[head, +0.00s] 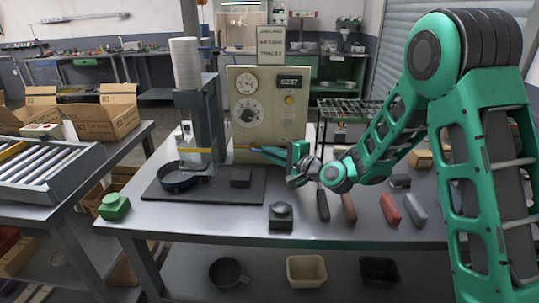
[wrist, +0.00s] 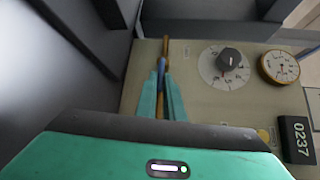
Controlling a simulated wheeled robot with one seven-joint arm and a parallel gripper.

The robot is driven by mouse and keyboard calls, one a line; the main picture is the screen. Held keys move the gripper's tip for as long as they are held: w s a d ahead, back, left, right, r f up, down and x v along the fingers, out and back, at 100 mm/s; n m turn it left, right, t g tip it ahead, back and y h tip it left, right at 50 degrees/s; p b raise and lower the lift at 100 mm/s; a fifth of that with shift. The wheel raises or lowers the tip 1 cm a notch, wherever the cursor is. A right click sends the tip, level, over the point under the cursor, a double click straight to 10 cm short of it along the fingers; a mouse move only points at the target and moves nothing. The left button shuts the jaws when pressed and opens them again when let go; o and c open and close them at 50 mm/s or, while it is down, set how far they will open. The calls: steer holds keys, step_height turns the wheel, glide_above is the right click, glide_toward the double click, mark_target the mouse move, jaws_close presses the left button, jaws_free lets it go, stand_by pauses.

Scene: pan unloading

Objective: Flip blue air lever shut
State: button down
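The blue air lever (head: 266,151) sits low on the front of the beige control box (head: 243,83) and points right toward my gripper (head: 297,152). In the wrist view, the blue lever (wrist: 161,68) shows between the two teal fingertips of my gripper (wrist: 161,80). The fingers are close together with the lever in the narrow gap, and they appear closed on it. A brass-coloured pipe (wrist: 165,47) runs in line with the lever. The lever's far end is partly hidden by the fingers.
A black press stand (head: 203,120) with a dark blue pan (head: 180,178) stands left of the box. A dark knobbed block (head: 281,216) and several hand-sized bars, including a red one (head: 389,209), lie on the table front. A green button box (head: 114,206) sits at the left corner.

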steer(key=shift+r, duration=0.15)
steer(key=shift+a+r+n+g+h, duration=0.1)
steer(key=shift+r+n+g+h, duration=0.2)
steer(key=shift+r+n+h, duration=0.3)
steer(key=a+r+n+g+h, duration=0.2)
steer(key=a+n+h, duration=0.4)
steer(key=h, duration=0.6)
steer(key=shift+a+r+n, duration=0.15)
steer(key=shift+r+n, duration=0.35)
steer(key=shift+r, duration=0.4)
steer(key=c, duration=1.9)
jaws_free()
steer(key=shift+w, duration=0.1)
steer(key=shift+o, duration=0.2)
